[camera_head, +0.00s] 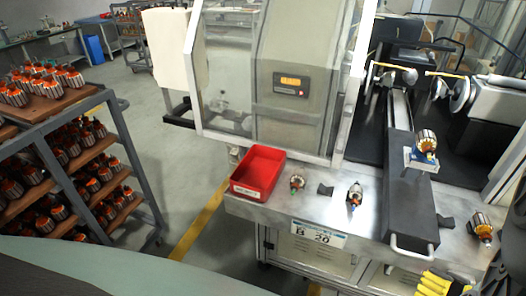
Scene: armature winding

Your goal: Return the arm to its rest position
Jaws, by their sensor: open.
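My gripper is not clearly visible in the head view. A smooth grey-green curved surface along the lower left is probably part of my own body, and dark shapes at the lower right edge are too cropped to identify. On the metal bench (330,221) lie an armature (297,182), a second armature (354,195) and a third armature (481,226) at the right. Another armature (427,143) sits on a blue holder on the dark machine part.
A red bin (270,183) stands at the bench's left end and looks empty. A rack (118,140) full of armatures is at the left. A glass-guarded machine (290,75) stands behind the bench. Yellow gloves (436,284) are at the lower right. Floor (180,150) between rack and bench is clear.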

